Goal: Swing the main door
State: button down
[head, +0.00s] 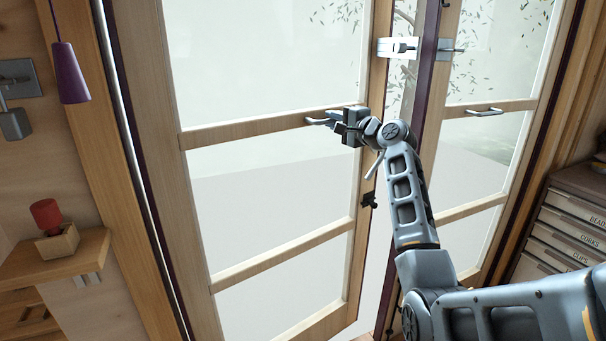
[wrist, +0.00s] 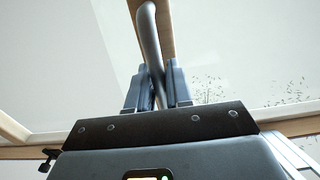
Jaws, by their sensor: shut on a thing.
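The main door (head: 245,128) is a wooden frame with frosted glass panes, in the middle of the head view. It stands ajar, with a gap along its right edge beside the other glazed leaf. Its metal bar handle (head: 322,121) sits on the middle rail. My gripper (head: 340,124) is at this handle, shut on it. In the wrist view the handle (wrist: 150,42) runs between the two fingers of my gripper (wrist: 158,85). Part of the handle is hidden by the fingers.
The second glazed leaf (head: 489,125) with its own handle (head: 485,112) is at the right. A drawer cabinet (head: 570,225) stands far right. A wall shelf (head: 55,258) with a red-topped object (head: 47,215) is at the left.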

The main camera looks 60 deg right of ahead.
jog(key=shift+n+t+y, duration=0.3)
jog(key=shift+n+y, duration=0.3)
jog(key=shift+y, duration=0.3)
jog(key=shift+d+f+b+x, duration=0.1)
jog(key=shift+d+b+x, duration=0.05)
jog(key=shift+b+x, duration=0.85)
jog(key=shift+d+f+b+x, duration=0.15)
jog(key=shift+b+x, duration=0.5)
jog(key=shift+x, duration=0.55)
jog(key=c, duration=1.3)
grip_release()
jog(key=shift+d+r, duration=0.1)
jog(key=o, duration=0.3)
jog(key=shift+s+d+r, duration=0.1)
jog(key=shift+d, duration=0.05)
jog(key=shift+o, duration=0.2)
jog(key=shift+s, duration=0.15)
jog(key=p, duration=0.3)
send_near(325, 117)
jog(key=shift+a+x, duration=0.3)
jog(key=shift+x, duration=0.95)
jog(key=shift+d+r, duration=0.1)
jog(key=shift+d, duration=0.2)
